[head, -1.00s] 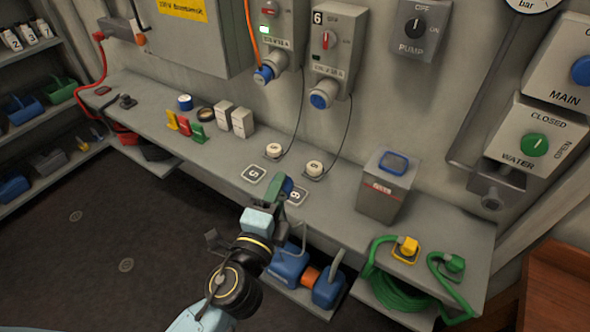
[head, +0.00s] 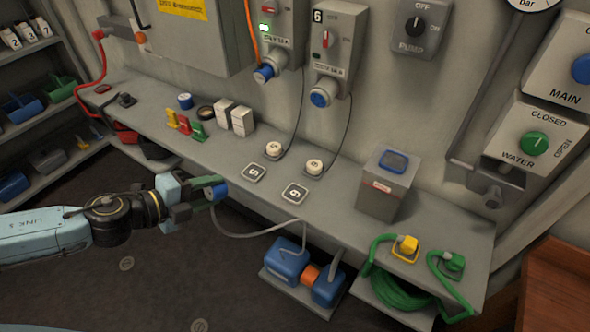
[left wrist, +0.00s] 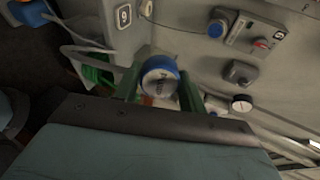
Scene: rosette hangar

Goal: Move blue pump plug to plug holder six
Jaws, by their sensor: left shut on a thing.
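My left gripper (head: 200,194) is shut on the blue pump plug (head: 214,193), left of the bench pads and near the bench's front edge in the head view. In the left wrist view the plug (left wrist: 160,77) shows its round face between the green fingers (left wrist: 160,90). A grey cable runs from the plug toward the blue pump (head: 290,262) below. The square pad marked 6 (head: 295,193) lies bare on the bench, right of the plug. Wall box 6 (head: 332,45) has a blue-ringed socket (head: 320,97) at its bottom. My right gripper is not in view.
A pad marked 5 (head: 254,172) lies left of pad 6. Two round white-topped items (head: 314,167) with cords stand behind the pads. A grey bin (head: 385,190) stands to the right.

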